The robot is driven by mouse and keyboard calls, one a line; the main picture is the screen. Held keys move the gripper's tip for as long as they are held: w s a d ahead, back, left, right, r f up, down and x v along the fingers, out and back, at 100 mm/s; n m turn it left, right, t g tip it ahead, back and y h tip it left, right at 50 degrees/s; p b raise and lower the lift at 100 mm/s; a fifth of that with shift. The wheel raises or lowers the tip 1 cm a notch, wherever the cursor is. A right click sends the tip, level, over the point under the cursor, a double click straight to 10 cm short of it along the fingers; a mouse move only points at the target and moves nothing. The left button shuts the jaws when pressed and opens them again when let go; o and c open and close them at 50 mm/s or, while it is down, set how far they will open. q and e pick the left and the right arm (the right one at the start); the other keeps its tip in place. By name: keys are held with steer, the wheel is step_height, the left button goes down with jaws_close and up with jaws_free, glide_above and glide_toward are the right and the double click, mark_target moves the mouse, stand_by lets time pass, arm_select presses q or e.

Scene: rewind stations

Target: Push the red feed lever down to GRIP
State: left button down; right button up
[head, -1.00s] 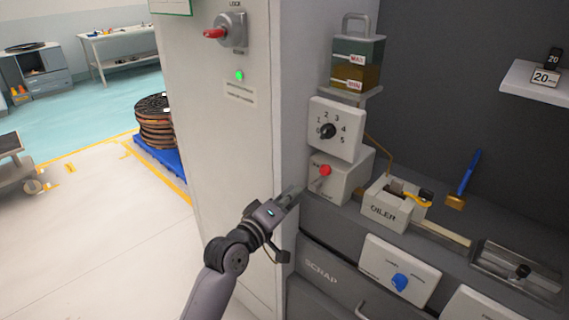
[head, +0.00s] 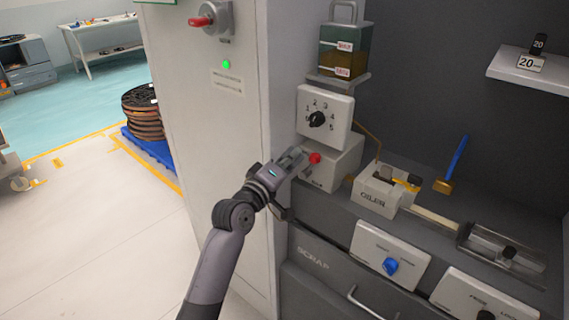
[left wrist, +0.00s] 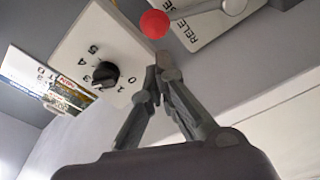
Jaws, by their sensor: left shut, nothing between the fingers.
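The feed lever has a red ball knob (head: 314,158) and sits on a light box (head: 338,168) below the numbered dial plate. My left gripper (head: 298,158) is shut and empty, its fingertips close beside the left of the knob in the head view. In the left wrist view the red knob (left wrist: 155,24) is just beyond the closed fingertips (left wrist: 158,68), on a pale metal stem. Its plate (left wrist: 200,22) shows the word RELEASE; the word GRIP is not readable. I cannot tell whether the fingers touch the knob. My right gripper is not in view.
The dial plate (head: 325,118) with a black knob is just above the lever box. A two-coloured tank (head: 344,50) stands higher up. The oiler (head: 377,190) is to the right on the ledge. A tall cabinet (head: 215,130) stands at left, with open floor beyond.

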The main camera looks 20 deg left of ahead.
arm_select(q)
steer(key=x, duration=0.3)
steer(key=shift+w, duration=0.15)
steer(key=shift+d, duration=0.1)
steer(key=shift+d+m, duration=0.2)
steer(key=shift+m, duration=0.2)
